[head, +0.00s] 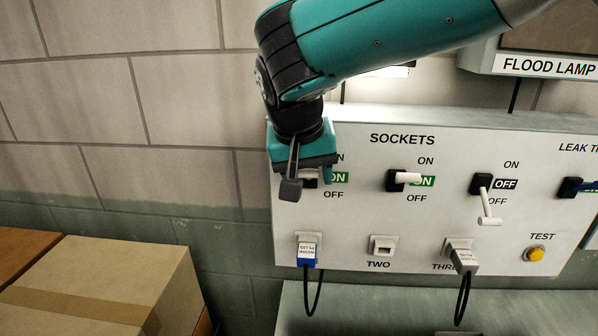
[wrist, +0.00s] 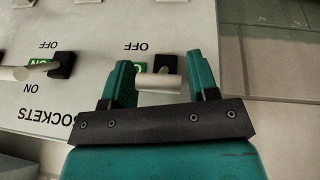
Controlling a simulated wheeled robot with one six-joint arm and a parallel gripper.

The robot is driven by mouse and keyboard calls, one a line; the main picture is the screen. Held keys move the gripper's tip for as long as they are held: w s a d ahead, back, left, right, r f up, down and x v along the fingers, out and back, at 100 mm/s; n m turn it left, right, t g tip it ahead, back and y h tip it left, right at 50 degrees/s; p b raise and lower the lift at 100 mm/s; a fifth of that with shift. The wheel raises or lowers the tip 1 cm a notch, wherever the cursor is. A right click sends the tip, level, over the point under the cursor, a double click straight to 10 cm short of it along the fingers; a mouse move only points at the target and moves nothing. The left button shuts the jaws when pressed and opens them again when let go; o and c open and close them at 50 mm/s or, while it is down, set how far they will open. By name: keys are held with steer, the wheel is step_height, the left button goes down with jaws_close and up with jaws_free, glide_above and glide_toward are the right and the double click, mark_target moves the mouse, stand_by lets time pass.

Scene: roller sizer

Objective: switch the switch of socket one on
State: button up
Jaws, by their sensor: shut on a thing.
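The switch of socket one (head: 310,183) is at the left end of the sockets panel, partly hidden by my gripper (head: 307,181). A green ON label shows beside it. In the wrist view, its pale lever (wrist: 158,84) and black base lie between the two teal fingers of my gripper (wrist: 161,77). The lever lies sideways, and my gripper is shut on it. The green ON label also shows there, partly behind a finger. Below the switch, socket one holds a blue-and-white labelled plug (head: 306,252) with a black cable.
The switch of socket two (head: 405,178) lies sideways with a green ON label. The switch of socket three (head: 486,200) hangs down with OFF. Socket two (head: 382,246) is empty; socket three holds a grey plug (head: 465,261). Cardboard boxes (head: 110,280) stand at lower left.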

steer(key=shift+a+r, duration=0.15)
steer(key=shift+a, duration=0.1)
steer(key=o, duration=1.1)
steer(key=shift+w+a, duration=0.1)
steer(key=shift+a, duration=0.1)
steer(key=shift+d, duration=0.15)
steer(key=p+v, duration=0.4)
steer(key=v, duration=1.3)
